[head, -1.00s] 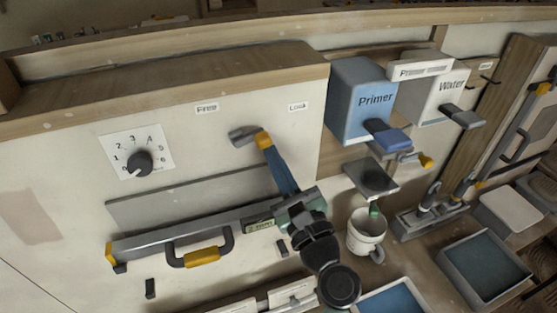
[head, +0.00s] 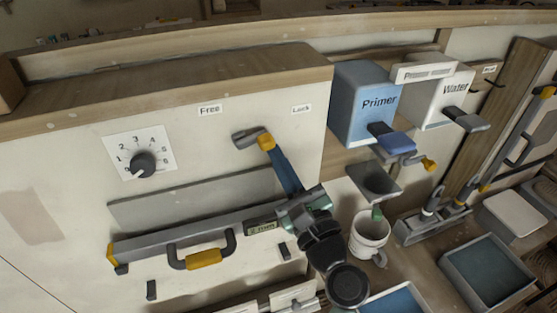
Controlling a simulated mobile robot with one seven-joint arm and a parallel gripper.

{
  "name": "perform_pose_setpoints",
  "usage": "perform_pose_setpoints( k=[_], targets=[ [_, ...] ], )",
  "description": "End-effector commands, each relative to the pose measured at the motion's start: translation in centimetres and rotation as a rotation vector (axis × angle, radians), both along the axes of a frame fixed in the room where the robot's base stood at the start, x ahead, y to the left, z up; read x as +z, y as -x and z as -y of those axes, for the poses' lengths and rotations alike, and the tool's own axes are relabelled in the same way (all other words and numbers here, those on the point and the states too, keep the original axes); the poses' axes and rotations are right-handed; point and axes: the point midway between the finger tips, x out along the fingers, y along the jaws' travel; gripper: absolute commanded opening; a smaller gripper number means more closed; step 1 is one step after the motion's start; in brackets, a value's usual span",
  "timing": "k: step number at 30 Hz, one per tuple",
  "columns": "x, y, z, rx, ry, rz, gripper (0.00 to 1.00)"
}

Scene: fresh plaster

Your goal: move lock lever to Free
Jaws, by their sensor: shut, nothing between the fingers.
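The lock lever (head: 246,135) is a short grey arm with a yellow end on the pale wall panel. Its yellow end points right and slightly down, towards the side of the "Lock" label (head: 301,109). The "Free" label (head: 209,110) is up and to the left of the lever. My gripper (head: 273,153) has long blue fingers that are shut and empty. Their tips are at the yellow end, just below it in the picture; I cannot tell if they touch it. The fingers overlap the lever's end slightly in view.
A numbered dial (head: 143,164) is left of the lever. A long grey bar (head: 155,243) with a yellow-gripped handle lies below. The blue Primer box (head: 360,90) and white Water box (head: 437,105) are to the right, above a white mug (head: 368,230).

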Motion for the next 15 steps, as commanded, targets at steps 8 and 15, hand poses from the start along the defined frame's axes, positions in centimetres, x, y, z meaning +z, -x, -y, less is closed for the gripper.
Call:
perform_pose_setpoints(
  k=[8,15],
  targets=[
    [0.39,-0.03,0.11,-0.001,0.058,0.018,0.00],
    [1.04,-0.07,0.23,-0.001,0.176,0.050,0.00]
  ],
)
